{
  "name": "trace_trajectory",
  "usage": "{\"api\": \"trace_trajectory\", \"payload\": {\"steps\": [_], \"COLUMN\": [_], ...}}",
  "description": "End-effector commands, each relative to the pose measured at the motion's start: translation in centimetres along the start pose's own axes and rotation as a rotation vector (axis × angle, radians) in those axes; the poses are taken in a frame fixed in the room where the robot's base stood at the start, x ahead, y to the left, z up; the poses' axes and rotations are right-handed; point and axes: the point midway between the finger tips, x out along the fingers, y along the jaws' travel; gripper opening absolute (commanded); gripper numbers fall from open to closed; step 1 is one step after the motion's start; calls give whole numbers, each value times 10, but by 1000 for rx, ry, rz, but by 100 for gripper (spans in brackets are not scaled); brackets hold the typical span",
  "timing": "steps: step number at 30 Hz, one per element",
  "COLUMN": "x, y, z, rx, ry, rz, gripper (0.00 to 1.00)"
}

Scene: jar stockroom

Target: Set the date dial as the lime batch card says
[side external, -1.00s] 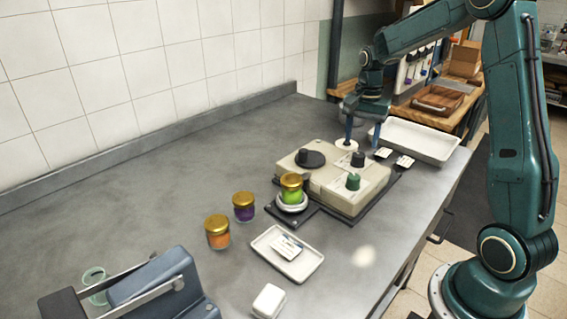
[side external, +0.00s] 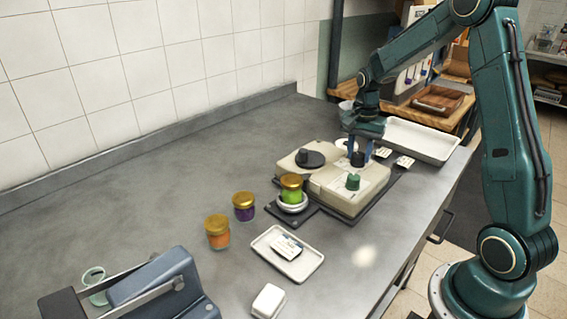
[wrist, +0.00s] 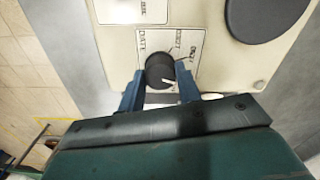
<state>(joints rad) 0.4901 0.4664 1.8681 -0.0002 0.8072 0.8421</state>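The date dial is a dark round knob (side external: 358,158) on the beige machine (side external: 330,192). The wrist view shows the dial (wrist: 158,68) on a panel marked DATE, with a white pointer line toward the lower right of the picture; the other panel marks are hard to read. My gripper (side external: 361,149) is down at the dial, its blue fingers on either side of it. In the wrist view my gripper (wrist: 160,78) shows narrow gaps beside the knob, so it looks open around it. Small printed cards (side external: 383,153) (side external: 404,161) lie behind the machine; their writing is unreadable.
A lime-green jar (side external: 291,190) stands on the round white plate before the machine. Orange (side external: 217,232) and purple (side external: 243,207) jars stand to its left. A white tray (side external: 262,243) holds another card.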

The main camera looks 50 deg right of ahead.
Motion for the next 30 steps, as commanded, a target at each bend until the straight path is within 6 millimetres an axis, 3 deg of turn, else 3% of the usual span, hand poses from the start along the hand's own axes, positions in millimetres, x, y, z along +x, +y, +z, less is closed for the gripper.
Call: {"api": "trace_trajectory", "payload": {"steps": [16,30], "x": [-1,-1], "y": [0,0], "z": [0,0], "rx": [-86,-450], "ry": [1,1], "rz": [0,-1], "gripper": [11,11]}}
